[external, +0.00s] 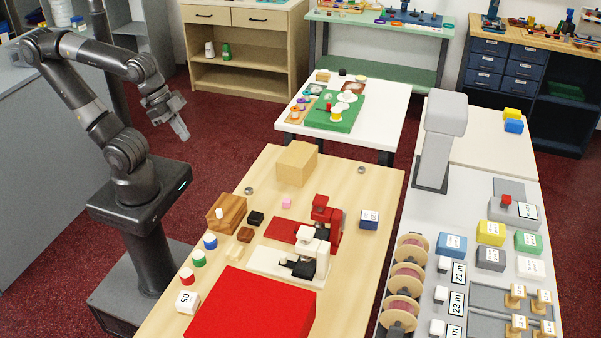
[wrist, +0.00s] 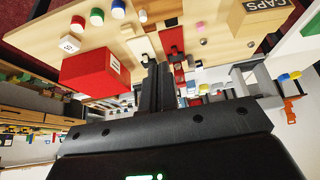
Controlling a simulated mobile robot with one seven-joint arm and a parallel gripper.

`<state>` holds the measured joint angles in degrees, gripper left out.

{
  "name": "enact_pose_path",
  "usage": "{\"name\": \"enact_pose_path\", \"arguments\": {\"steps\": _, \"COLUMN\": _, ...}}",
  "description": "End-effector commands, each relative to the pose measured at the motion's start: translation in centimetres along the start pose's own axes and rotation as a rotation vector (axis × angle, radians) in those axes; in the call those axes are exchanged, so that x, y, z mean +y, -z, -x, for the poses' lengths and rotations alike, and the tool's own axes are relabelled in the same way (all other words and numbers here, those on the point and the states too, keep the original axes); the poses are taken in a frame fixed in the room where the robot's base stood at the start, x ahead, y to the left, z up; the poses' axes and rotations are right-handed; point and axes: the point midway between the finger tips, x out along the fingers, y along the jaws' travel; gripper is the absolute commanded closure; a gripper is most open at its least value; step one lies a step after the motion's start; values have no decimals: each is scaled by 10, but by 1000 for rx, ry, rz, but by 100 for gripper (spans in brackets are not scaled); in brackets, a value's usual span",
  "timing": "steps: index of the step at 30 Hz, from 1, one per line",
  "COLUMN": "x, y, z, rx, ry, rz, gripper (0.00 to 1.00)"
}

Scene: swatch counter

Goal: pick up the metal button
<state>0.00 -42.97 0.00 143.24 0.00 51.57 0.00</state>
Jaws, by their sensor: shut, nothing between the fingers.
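Two small round grey metal pieces lie on the light wooden table in the external view. One metal piece (external: 249,190) is left of the plain wooden box, and another metal piece (external: 361,170) is right of it, near the far edge. I cannot tell which is the metal button. A small grey round piece (wrist: 203,42) also shows in the wrist view. My gripper (external: 184,135) hangs in the air left of the table, well apart from both pieces. In the wrist view its dark fingers (wrist: 156,72) are together, with nothing between them.
The table holds a plain wooden box (external: 296,163), a red press (external: 325,222), a white press (external: 312,252), several coloured-lid jars and a large red box (external: 255,305). A grey counter (external: 470,190) stands to the right. Bare tabletop surrounds both metal pieces.

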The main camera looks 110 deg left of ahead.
Motion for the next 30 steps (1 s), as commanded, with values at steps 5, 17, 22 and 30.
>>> {"name": "enact_pose_path", "arguments": {"steps": 5, "x": 0, "y": 0, "z": 0, "rx": 0, "ry": 0, "rz": 0, "gripper": 100}}
{"name": "enact_pose_path", "arguments": {"steps": 17, "x": 0, "y": 0, "z": 0, "rx": 0, "ry": 0, "rz": 0, "gripper": 74}}
{"name": "enact_pose_path", "arguments": {"steps": 22, "x": 0, "y": 0, "z": 0, "rx": 0, "ry": 0, "rz": 0, "gripper": 60}}
{"name": "enact_pose_path", "arguments": {"steps": 30, "x": 0, "y": 0, "z": 0, "rx": 0, "ry": 0, "rz": 0, "gripper": 50}}
